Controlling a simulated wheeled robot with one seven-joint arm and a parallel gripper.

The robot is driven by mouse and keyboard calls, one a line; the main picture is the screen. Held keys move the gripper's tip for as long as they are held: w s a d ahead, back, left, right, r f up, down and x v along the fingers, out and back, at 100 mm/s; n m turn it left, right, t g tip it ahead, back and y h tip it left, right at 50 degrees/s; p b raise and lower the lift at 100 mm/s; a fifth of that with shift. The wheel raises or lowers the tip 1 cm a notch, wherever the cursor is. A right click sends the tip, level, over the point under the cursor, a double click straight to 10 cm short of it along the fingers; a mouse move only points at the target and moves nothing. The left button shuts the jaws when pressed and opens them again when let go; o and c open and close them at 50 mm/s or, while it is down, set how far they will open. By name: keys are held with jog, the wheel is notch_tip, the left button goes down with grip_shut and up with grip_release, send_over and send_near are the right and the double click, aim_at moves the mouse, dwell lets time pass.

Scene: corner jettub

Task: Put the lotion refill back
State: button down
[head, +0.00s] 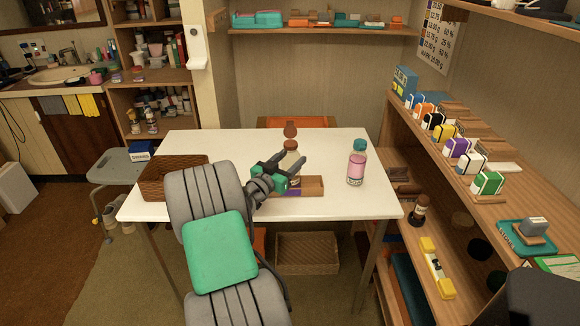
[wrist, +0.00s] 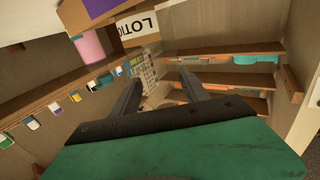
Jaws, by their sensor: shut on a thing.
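A cream bottle with a brown top (head: 290,158) is upright between the fingers of my gripper (head: 286,165), over the white table. I take it to be the lotion refill; its label is not readable here. In the wrist view the fingers (wrist: 160,92) stand apart, with a beige shape between them that I cannot make out clearly. A small wooden tray (head: 313,186) with a purple patch lies just below my gripper. A white label reading "LOTIO" (wrist: 138,27) shows at the top of the wrist view; I cannot tell what it is fixed to.
A pink bottle with a green cap (head: 357,163) stands on the table (head: 230,140), right of the tray. A woven basket (head: 155,183) is at the left. The shelf unit (head: 455,185) at the right holds several coloured boxes. The table's back half is mostly clear.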

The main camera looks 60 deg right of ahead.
notch_tip(320, 180, down, 3)
jog(key=shift+a+r, duration=0.1)
jog(key=shift+r, duration=0.1)
jog(key=c, duration=1)
grip_release()
jog(key=shift+s+f, duration=0.1)
jog(key=shift+o, duration=2.2)
jog(key=shift+r, duration=0.25)
jog(key=shift+r, duration=0.1)
